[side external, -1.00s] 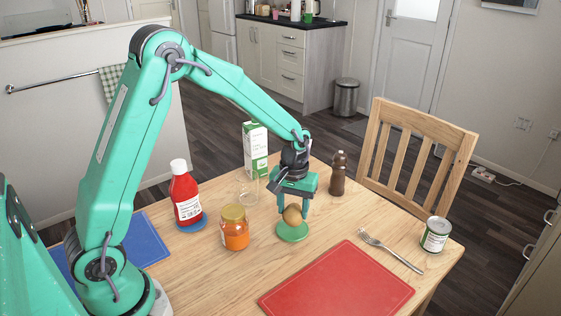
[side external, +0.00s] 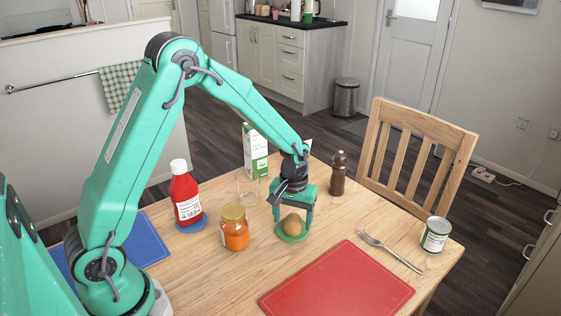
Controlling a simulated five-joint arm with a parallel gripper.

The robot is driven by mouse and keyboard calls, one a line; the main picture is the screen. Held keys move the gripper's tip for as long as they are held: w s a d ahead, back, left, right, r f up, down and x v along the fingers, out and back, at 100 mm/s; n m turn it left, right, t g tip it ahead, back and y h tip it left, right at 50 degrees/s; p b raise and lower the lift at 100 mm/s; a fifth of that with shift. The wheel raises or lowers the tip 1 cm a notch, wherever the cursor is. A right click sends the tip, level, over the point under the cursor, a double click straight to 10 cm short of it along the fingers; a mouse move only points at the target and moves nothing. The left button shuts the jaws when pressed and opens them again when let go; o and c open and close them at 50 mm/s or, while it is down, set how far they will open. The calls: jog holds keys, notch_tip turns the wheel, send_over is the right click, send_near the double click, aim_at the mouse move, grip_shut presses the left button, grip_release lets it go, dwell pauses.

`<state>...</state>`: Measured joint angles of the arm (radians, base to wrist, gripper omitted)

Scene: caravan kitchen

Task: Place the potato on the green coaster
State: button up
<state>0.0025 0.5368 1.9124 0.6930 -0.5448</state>
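The brown potato (side external: 292,225) rests on the green coaster (side external: 294,238) on the wooden table. My gripper (side external: 293,219) is directly above the potato, pointing down. Its two fingers are spread, one on each side of the potato, and appear clear of it. The lower part of the potato hides the middle of the coaster.
An orange jar (side external: 234,228) and a red bottle (side external: 185,196) on a blue coaster stand left of the potato. A glass (side external: 247,187) and a carton (side external: 255,150) are behind. A red board (side external: 335,285) lies in front.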

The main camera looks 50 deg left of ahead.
aim_at(293, 218)
jog(key=shift+r, duration=0.1)
notch_tip(293, 218, up, 12)
dwell(0.9)
jog(key=shift+r, duration=0.15)
dwell(0.3)
jog(key=s+r+m+t, duration=0.2)
jog(key=s+r, duration=0.3)
jog(key=s, duration=0.5)
jog(key=s+r+m+t, duration=0.3)
jog(key=s+r+m, duration=0.1)
jog(key=s, duration=0.7)
jog(key=shift+s+r+t, duration=0.2)
jog(key=shift+r+t, duration=0.1)
jog(key=shift+r, duration=0.25)
